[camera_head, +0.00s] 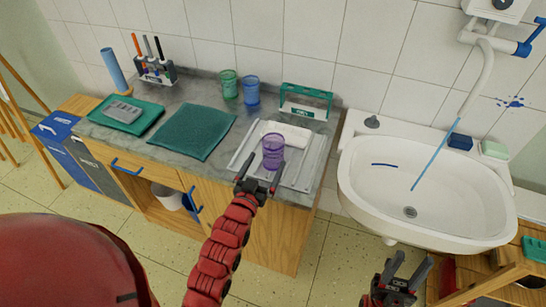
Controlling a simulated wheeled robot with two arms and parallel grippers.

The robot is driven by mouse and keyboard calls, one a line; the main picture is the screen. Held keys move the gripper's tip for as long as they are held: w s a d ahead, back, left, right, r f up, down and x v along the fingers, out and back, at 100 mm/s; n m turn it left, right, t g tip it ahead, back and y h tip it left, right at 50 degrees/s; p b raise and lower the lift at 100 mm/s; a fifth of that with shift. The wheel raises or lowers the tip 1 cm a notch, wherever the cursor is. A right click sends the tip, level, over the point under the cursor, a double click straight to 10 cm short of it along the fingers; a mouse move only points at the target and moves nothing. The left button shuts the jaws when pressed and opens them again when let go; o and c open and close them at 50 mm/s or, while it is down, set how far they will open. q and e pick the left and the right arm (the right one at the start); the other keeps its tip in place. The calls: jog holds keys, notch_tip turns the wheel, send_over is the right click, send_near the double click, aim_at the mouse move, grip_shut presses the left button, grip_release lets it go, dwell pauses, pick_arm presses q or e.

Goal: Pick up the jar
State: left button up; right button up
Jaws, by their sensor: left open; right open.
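A purple see-through jar (273,151) stands upright on the white ridged tray (312,160) near the counter's front right. A green jar (228,83) and a blue jar (251,90) stand side by side further back by the wall. My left gripper (262,172) is open and empty, just in front of the purple jar, its fingers pointing toward it. One fingertip overlaps the jar's lower edge in the picture; I cannot tell whether they touch. My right gripper (402,268) is open and empty, low in front of the sink.
A green rack (305,101) stands behind the tray. A folded teal cloth (192,131) lies left of it, with a teal mat (126,114) bearing a grey item further left. A pen holder (155,70) is at the back. The white sink (427,190) is at the right.

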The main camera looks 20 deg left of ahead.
aim_at(277, 141)
pick_arm(q)
jog(key=shift+w, duration=0.75)
jog(key=shift+w+d+r, duration=0.1)
jog(key=shift+w+d, duration=0.05)
jog(key=shift+w, duration=2.5)
jog(key=c, duration=1.2)
jog(key=shift+r, duration=0.1)
jog(key=shift+c, duration=0.2)
